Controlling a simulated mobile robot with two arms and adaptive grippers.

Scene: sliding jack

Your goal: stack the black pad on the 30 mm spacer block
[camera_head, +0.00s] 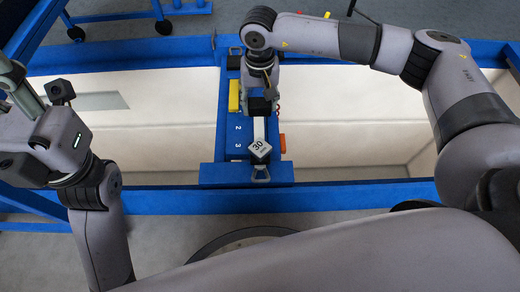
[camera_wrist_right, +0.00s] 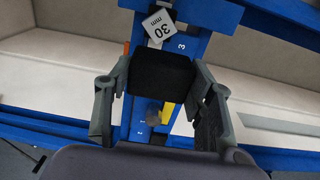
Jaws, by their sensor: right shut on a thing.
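The black pad (camera_wrist_right: 162,72) is between the two fingers of my right gripper (camera_wrist_right: 161,76), which is shut on it. In the head view my right gripper (camera_head: 261,101) hangs over the blue beam, and the dark pad (camera_head: 259,107) shows at its lower end. The white spacer block marked 30 mm (camera_head: 260,150) sits tilted in the picture near the front end of the beam, ahead of the pad; it also shows in the right wrist view (camera_wrist_right: 159,24). The pad is apart from the block in the picture. My left gripper (camera_head: 25,90) is at the far left, away from these things; its jaw opening is unclear.
The blue beam (camera_head: 225,143) carries numbered marks, a yellow piece (camera_head: 234,95) at its left and an orange piece (camera_head: 282,144) at its right. Pale recessed panels lie on both sides.

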